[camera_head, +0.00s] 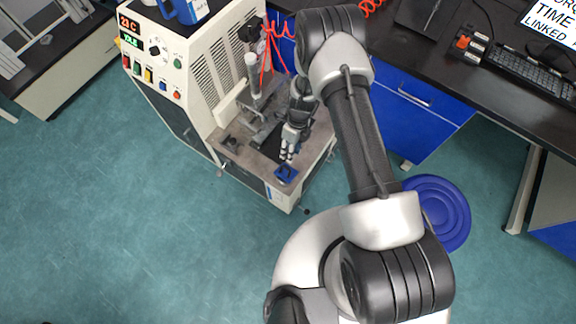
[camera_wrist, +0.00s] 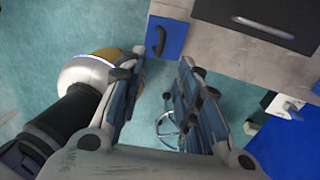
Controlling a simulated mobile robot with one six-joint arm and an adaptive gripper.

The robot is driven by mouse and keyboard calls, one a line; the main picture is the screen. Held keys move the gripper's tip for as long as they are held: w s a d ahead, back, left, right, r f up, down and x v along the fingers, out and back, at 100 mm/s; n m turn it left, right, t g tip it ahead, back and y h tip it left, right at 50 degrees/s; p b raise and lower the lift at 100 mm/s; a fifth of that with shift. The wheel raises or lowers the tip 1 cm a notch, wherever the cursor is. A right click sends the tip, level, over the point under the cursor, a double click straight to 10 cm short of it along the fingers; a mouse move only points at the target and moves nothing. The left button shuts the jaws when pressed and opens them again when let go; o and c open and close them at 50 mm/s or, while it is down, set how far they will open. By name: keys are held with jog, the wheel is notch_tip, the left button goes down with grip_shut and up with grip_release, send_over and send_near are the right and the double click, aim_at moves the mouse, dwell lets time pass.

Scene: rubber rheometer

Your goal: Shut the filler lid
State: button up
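A small blue square piece with a dark handle, which looks like the filler lid (camera_head: 286,174), is at the front corner of the machine's grey worktop. In the wrist view the blue piece (camera_wrist: 167,38) lies just beyond my fingertips, its dark handle on the left side. I cannot tell whether it is raised or flat. My gripper (camera_head: 287,152) is over the worktop, just behind the blue piece in the head view. In the wrist view my gripper (camera_wrist: 162,66) has its two fingers apart with nothing between them.
The white machine (camera_head: 165,50) with its display and buttons stands left of my gripper. A metal fixture (camera_head: 255,95) rises from the worktop behind it. A dark bench with a keyboard (camera_head: 525,68) is at right. A round blue disc (camera_head: 445,212) is at right. Open floor lies at left.

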aim_at(287, 168)
jog(key=b+x, duration=0.2)
jog(key=x, duration=0.7)
jog(key=shift+f, duration=0.25)
jog(key=shift+c, duration=0.2)
grip_shut()
